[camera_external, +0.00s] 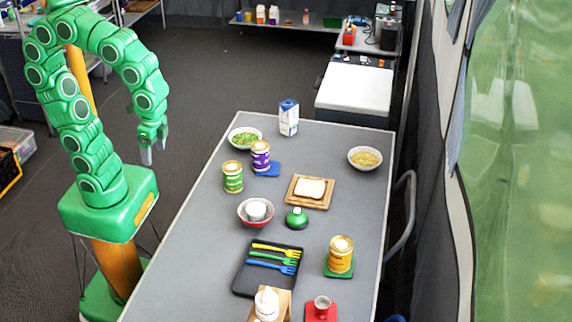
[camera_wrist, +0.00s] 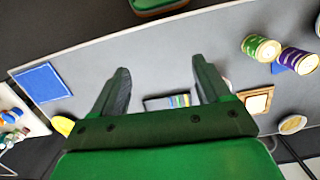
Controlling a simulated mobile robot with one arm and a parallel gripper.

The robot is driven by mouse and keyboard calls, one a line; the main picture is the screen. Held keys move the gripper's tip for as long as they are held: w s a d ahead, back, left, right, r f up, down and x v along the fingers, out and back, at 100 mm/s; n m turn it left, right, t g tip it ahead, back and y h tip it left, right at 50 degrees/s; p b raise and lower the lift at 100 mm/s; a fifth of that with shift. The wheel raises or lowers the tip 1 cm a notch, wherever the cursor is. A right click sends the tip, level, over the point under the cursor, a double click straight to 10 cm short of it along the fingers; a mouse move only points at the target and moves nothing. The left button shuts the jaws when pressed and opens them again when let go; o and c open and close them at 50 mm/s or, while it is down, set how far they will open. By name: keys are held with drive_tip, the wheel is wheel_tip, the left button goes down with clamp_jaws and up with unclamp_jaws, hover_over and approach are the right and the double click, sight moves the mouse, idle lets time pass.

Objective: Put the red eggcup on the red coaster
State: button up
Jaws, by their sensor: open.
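A red square coaster (camera_external: 311,314) lies at the near right end of the grey table, cut off by the bottom edge in the external view. A small cup with a grey mouth (camera_external: 322,303) appears to stand on it; it may be the red eggcup, but its body colour is hard to tell. My gripper (camera_external: 146,155) hangs left of the table's far half in the external view, well away from both. In the wrist view its fingers (camera_wrist: 160,85) are apart with nothing gripped. I cannot pick out the coaster or eggcup in the wrist view.
A black tray with forks (camera_external: 243,283), a yellow can (camera_external: 341,258) on a green coaster, and a white bottle (camera_external: 267,304) stand near the coaster. A red bowl (camera_external: 244,219), a green timer-like object (camera_external: 297,219) and a bread board (camera_external: 294,200) occupy mid-table. The left edge is clear.

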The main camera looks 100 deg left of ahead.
drive_tip(key=s+f, duration=0.1)
drive_tip(key=s, duration=0.6)
drive_tip(key=shift+s+a+f+n, duration=0.15)
drive_tip(key=shift+s+a+n, duration=0.15)
drive_tip(key=shift+s+n, duration=0.1)
idle(0.6)
